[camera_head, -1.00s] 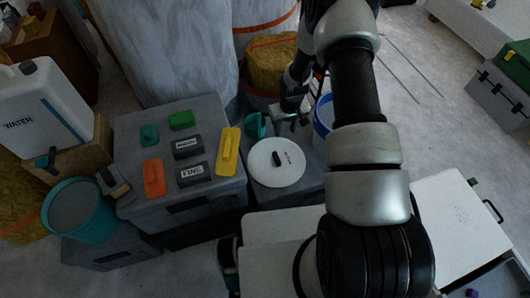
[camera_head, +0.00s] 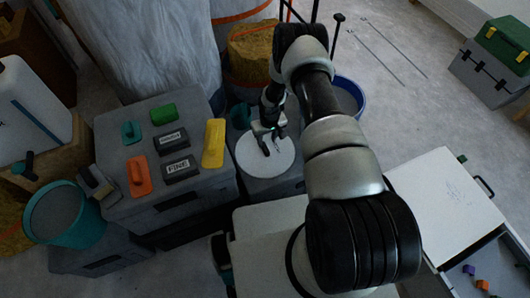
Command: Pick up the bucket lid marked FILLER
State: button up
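The bucket lid (camera_head: 253,165) is a round white disc lying flat on a grey box right of the tool case. In the earlier view it has a small dark knob in its middle and a small dark mark, too small to read. My gripper (camera_head: 271,148) points down over the lid's middle. Its fingers look apart, with white lid showing between them. The knob is hidden or merges with the dark fingers, so I cannot tell if they touch it.
The grey case (camera_head: 150,205) at left carries an orange float (camera_head: 138,176), a yellow float (camera_head: 213,144) and dark blocks, one marked FINE (camera_head: 179,169). A teal bucket (camera_head: 68,215) stands at far left. A blue-rimmed bucket (camera_head: 352,92) stands behind my arm.

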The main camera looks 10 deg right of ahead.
aim_at(265, 147)
jog(key=f, duration=0.1)
jog(key=f+b, duration=0.1)
jog(key=f, duration=0.3)
jog(key=shift+w+a, duration=0.2)
jog(key=shift+a, duration=0.1)
grip_shut()
